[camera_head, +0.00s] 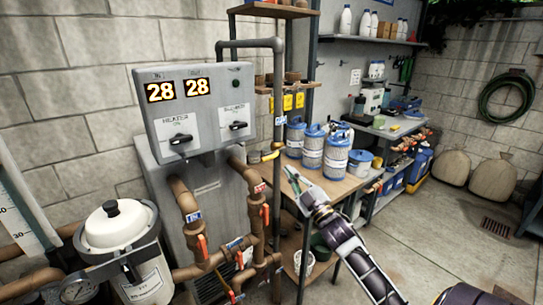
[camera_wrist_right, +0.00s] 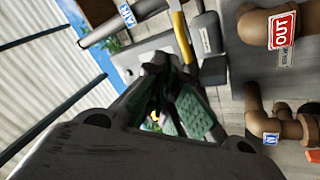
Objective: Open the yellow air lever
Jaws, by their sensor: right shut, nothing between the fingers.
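The yellow air lever (camera_head: 270,155) is a short handle at the lower end of the grey vertical pipe (camera_head: 278,80), right of the heater box. A small blue-white AIR label (camera_head: 280,121) is on that pipe. In the right wrist view the yellow lever (camera_wrist_right: 182,38) lies just beyond my fingers, near the AIR label (camera_wrist_right: 127,15). My right gripper (camera_head: 291,178) is shut and empty, a little below and right of the lever. I see no clear contact with it. In the wrist view its fingers (camera_wrist_right: 167,72) partly block the picture. My left gripper is not in view.
The grey heater box (camera_head: 205,105) with two "28" displays stands left of the lever. Brown pipes (camera_head: 255,200) with red-orange handles run below it. A wooden table (camera_head: 335,183) with blue-white canisters (camera_head: 313,147) is behind my right gripper. Open floor (camera_head: 440,225) lies at the right.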

